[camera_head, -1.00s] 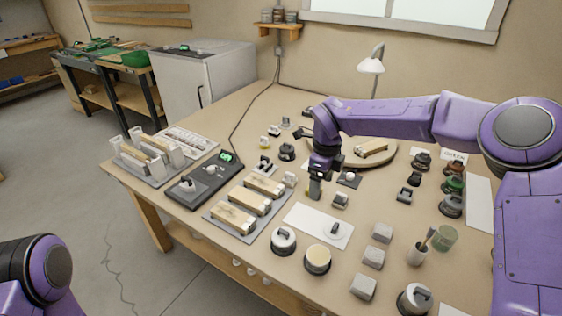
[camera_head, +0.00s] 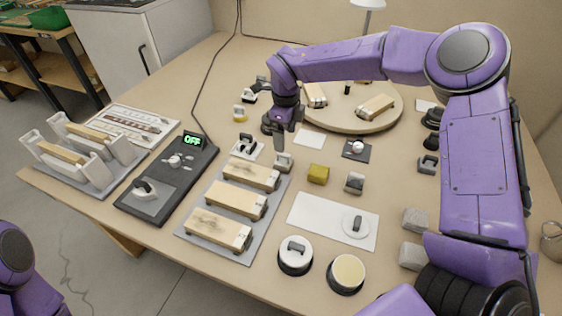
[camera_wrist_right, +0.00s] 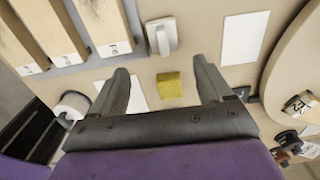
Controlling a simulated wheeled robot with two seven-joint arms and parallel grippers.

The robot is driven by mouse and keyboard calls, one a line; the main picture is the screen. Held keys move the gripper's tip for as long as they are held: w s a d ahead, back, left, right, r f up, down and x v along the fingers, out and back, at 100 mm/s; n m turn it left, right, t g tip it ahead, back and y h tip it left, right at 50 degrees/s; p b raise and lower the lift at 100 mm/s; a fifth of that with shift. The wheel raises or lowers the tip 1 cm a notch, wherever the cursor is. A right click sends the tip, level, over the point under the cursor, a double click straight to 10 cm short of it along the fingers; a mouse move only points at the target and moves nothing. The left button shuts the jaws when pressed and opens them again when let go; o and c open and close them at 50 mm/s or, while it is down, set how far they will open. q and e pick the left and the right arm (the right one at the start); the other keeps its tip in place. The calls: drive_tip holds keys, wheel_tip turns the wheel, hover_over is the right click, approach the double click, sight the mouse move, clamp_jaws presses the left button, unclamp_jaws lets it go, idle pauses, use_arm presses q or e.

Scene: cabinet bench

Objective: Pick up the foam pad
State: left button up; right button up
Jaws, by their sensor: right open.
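A small yellow block, which I take for the foam pad (camera_head: 318,174), lies on the bench right of the tray of wooden blocks. My right gripper (camera_head: 281,148) is open and empty, above the bench to the left of and behind the pad in the head view. In the right wrist view the pad (camera_wrist_right: 168,85) shows between the two open fingers (camera_wrist_right: 163,85), some way beyond them and touching neither. My left gripper is out of view; only a part of my left arm shows at the lower left.
A grey knobbed piece (camera_head: 284,162) stands close to the gripper, beside the tray (camera_head: 187,236) of wooden blocks. A small grey block (camera_head: 355,183) is right of the pad. A white card (camera_head: 310,138) lies behind, and a round board (camera_head: 345,122) is farther back.

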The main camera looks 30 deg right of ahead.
sight(284, 156)
drive_tip(key=f, duration=0.6)
drive_tip(key=w+f+p, duration=0.1)
drive_tip(key=f, duration=0.2)
drive_tip(key=shift+f, duration=0.3)
drive_tip(key=c, duration=1.1)
drive_tip(key=shift+c, duration=0.2)
drive_tip(key=shift+r, duration=0.55)
drive_tip(key=s+a+r+b, duration=0.2)
drive_tip(key=s+a+r, duration=0.7)
drive_tip(key=s+r, duration=0.2)
drive_tip(key=shift+r+b, duration=0.4)
drive_tip(key=shift+r, duration=0.15)
drive_tip(key=o, duration=0.5)
drive_tip(key=shift+d, duration=0.1)
drive_tip(key=c, duration=0.3)
